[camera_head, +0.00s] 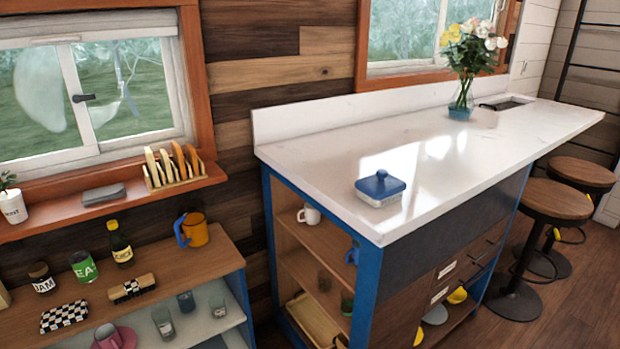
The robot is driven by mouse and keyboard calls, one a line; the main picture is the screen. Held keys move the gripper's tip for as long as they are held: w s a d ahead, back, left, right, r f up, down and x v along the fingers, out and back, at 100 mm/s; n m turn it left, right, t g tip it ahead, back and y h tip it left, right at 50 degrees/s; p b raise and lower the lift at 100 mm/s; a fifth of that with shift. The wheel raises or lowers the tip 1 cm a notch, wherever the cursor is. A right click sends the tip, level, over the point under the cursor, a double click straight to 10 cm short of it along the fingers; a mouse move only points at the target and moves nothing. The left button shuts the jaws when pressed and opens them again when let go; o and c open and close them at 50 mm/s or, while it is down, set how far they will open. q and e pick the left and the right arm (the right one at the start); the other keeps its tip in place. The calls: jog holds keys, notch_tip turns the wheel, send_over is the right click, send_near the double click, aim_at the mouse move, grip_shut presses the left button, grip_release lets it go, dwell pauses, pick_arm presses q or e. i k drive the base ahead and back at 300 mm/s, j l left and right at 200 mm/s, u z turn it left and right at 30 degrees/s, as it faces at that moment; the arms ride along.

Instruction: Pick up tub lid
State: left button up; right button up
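The tub lid (380,183) is blue with a raised knob on top. It sits on a whitish, glassy tub (378,201) near the front left corner of the white counter (330,170). The lid appears to rest on the tub's rim, and nothing is touching it from above. Neither of my grippers shows in the head view.
A vase of flowers (462,95) stands farther back on the counter, by a sink (503,102). The counter around the tub is clear. At left are a window shelf (60,222) and a low wooden cabinet (170,268) with jars and cups. Stools (555,200) stand at right.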

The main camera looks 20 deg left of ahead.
aim_at(381, 185)
jog(key=l+u, duration=0.1)
jog(key=u, duration=0.7)
jog(key=i+l+u, duration=0.15)
jog(key=l+u, duration=0.2)
jog(key=l, duration=0.2)
jog(key=i+l+u, duration=0.1)
jog(key=l+u, duration=0.2)
jog(key=l, duration=0.25)
jog(key=l+u, duration=0.35)
jog(key=l, duration=0.25)
